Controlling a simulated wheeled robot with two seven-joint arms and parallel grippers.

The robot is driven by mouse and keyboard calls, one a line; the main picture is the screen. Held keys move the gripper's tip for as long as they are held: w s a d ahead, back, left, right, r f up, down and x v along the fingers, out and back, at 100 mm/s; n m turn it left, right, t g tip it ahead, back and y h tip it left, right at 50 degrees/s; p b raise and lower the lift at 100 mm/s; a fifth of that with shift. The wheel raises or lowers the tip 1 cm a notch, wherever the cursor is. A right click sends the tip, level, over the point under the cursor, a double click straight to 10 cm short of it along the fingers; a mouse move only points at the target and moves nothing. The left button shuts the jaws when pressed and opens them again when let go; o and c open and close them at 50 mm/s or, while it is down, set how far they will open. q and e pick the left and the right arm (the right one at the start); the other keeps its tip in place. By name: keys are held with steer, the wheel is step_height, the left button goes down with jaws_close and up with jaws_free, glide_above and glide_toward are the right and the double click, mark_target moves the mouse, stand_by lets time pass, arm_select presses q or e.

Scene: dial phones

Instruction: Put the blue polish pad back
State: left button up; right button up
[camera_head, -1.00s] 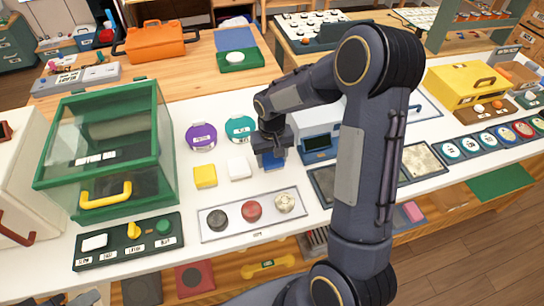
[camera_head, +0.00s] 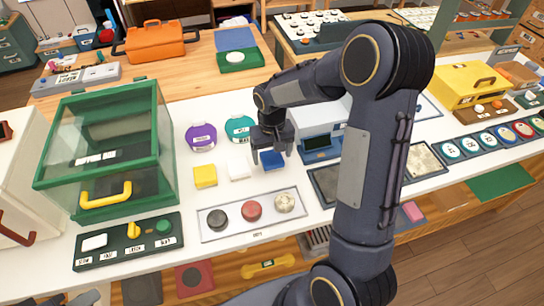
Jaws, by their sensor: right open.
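The blue polish pad (camera_head: 272,160) lies on the white counter, at the right end of a row with a white pad (camera_head: 239,169) and a yellow pad (camera_head: 205,176). My right gripper (camera_head: 272,152) is open just above and behind the blue pad, its fingers apart on either side. The pad's front and top show between the fingers; whether the fingertips touch it I cannot tell. My left gripper is not in view.
A tray with black, red and cream round pieces (camera_head: 252,214) lies in front. A green glass-sided case (camera_head: 112,150) stands left. Purple (camera_head: 201,138) and teal (camera_head: 240,128) discs lie behind. A blue-grey box (camera_head: 318,135) stands close right of the gripper.

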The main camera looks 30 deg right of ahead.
mark_target(272, 157)
step_height(272, 157, up, 10)
steer(key=s+a+r+t+y, duration=0.2)
steer(key=s+a, duration=0.1)
steer(key=s, duration=0.8)
steer(key=s+a+r+n+t+y, duration=0.1)
steer(key=s+a+r+t, duration=0.1)
steer(key=s, duration=0.9)
steer(key=shift+a+t+y, duration=0.4)
steer(key=shift+a+t, duration=0.4)
steer(key=shift+a, duration=0.4)
